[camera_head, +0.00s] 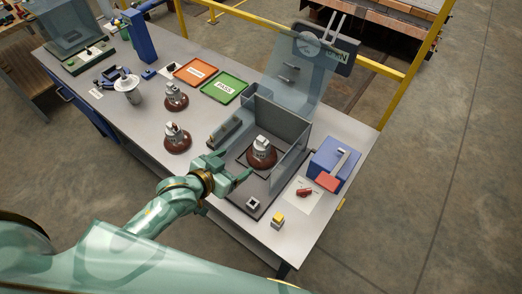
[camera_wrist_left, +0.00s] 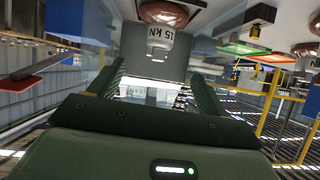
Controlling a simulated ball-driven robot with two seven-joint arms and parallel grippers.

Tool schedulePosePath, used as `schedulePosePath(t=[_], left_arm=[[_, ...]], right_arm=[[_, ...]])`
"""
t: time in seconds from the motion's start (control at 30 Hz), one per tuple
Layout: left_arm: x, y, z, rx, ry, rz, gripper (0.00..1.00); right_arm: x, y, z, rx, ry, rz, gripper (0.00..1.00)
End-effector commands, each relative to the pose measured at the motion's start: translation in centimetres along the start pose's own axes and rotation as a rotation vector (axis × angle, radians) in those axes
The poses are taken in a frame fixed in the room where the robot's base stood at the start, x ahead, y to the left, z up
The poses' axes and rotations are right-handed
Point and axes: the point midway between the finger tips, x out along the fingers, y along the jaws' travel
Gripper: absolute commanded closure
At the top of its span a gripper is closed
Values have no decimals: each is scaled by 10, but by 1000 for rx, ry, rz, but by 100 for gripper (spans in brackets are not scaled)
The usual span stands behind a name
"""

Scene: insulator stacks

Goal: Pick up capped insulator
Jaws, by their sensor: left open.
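A capped insulator (camera_head: 262,155), with a brown disc and a grey metal cap, stands inside a grey-walled test bay (camera_head: 283,116) on the table. In the left wrist view, which looks upside down, its cap (camera_wrist_left: 160,42) reads "15 kN" and lies just beyond the fingertips. My left gripper (camera_head: 238,166) is open and empty, at the bay's open front left side, a little apart from the insulator. Its two green fingers (camera_wrist_left: 158,74) flank the cap in the wrist view. Two similar insulators (camera_head: 176,138) (camera_head: 176,96) stand farther left on the table. My right gripper is not in view.
A raised clear guard (camera_head: 295,78) stands behind the bay. An orange tray (camera_head: 195,71) and a green PASS tray (camera_head: 224,88) lie behind left. A blue box (camera_head: 331,160), red part (camera_head: 304,193) and yellow-topped block (camera_head: 277,220) are on the right.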

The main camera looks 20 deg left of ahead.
Motion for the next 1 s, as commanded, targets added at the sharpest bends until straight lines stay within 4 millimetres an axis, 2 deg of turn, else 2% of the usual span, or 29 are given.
schedulePosePath(t=[0.17, 0.4, 0.5, 0.73, 1.0], left_arm=[[23, -1, -10, -39, 46, 17, 23], [83, 0, -10, -38, 42, 17, 23], [101, 0, -11, -38, 42, 16, 23], [120, 0, -12, -36, 41, 17, 23], [162, 0, -12, -37, 39, 16, 23]], right_arm=[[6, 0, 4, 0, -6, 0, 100], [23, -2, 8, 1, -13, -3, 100], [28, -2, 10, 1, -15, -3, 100], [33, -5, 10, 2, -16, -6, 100], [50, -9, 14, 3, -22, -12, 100]])
